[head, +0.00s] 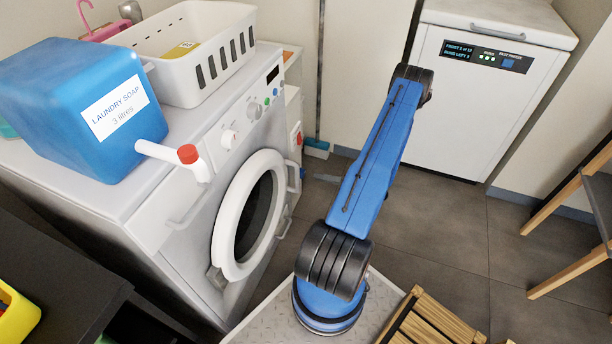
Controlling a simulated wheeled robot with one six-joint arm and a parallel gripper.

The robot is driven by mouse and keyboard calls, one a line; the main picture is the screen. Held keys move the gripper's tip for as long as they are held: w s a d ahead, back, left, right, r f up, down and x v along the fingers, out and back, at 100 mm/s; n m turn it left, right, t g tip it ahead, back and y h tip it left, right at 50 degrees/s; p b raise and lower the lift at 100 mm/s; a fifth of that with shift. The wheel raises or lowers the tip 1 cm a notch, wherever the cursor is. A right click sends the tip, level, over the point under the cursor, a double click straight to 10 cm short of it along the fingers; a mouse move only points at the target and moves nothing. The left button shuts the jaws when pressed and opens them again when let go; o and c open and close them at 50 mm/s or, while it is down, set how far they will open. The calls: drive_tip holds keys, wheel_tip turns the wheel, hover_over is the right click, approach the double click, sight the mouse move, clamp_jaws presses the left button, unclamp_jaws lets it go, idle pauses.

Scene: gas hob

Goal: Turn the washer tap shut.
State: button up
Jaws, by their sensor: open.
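A white front-loading washing machine (180,225) stands at the left, with its round door (228,228) shut. No part that I can clearly make out as the washer tap shows. A white spout with a red end (187,154) sticks out from the blue laundry soap container (62,85) on top of the machine; I cannot tell whether it can be turned. My gripper is out of view.
A white basket (165,70) stands on the washer beside the soap container. A white appliance with a display (480,100) stands at the back right. A wooden slatted item (432,325) lies at the front, and wooden legs (575,200) stand at the right. Grey floor (440,235) is clear between.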

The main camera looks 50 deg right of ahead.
sight(304, 175)
drive_tip(key=x, duration=0.7)
drive_tip(key=shift+w+a, duration=0.1)
drive_tip(key=shift+a, duration=0.05)
drive_tip(key=shift+c, duration=0.6)
drive_tip(key=c, duration=0.9)
